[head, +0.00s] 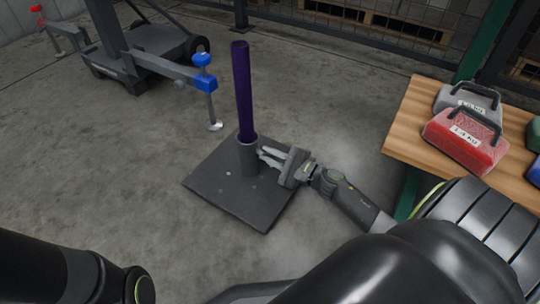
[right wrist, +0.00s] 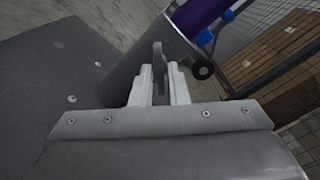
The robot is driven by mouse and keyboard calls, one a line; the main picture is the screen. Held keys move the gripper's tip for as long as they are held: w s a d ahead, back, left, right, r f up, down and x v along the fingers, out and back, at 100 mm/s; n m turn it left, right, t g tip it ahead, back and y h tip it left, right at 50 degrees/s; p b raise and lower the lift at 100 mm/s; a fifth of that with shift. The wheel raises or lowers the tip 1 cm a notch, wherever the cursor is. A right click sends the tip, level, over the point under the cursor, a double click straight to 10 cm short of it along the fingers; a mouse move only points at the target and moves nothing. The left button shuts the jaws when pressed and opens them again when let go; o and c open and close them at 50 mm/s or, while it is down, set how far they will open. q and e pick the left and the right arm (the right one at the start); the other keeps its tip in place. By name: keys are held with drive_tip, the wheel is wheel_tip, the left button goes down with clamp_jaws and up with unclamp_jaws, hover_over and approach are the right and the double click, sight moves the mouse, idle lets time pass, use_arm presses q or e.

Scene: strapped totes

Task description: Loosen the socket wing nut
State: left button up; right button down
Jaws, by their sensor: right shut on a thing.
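A purple post (head: 242,90) stands upright in a dark grey socket (head: 249,158) on a square dark base plate (head: 228,193). My right gripper (head: 268,157) reaches in from the right at the socket's side. In the right wrist view its fingers (right wrist: 158,88) are shut on the grey wing nut (right wrist: 158,62), a thin flat piece beside the socket tube (right wrist: 140,65). The fingers hide the wing nut in the head view. Part of my left arm shows at the lower left, but its gripper is out of view.
A wooden bench (head: 410,128) at the right holds a grey case (head: 462,100) and a red case (head: 465,138). A wheeled stand with a blue clamp (head: 204,82) is behind the plate on the left. Concrete floor left of the plate is clear.

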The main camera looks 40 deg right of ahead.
drive_tip(key=shift+n, duration=1.2)
drive_tip(key=c, duration=1.6)
unclamp_jaws()
drive_tip(key=shift+d, duration=0.1)
drive_tip(key=shift+o, duration=0.2)
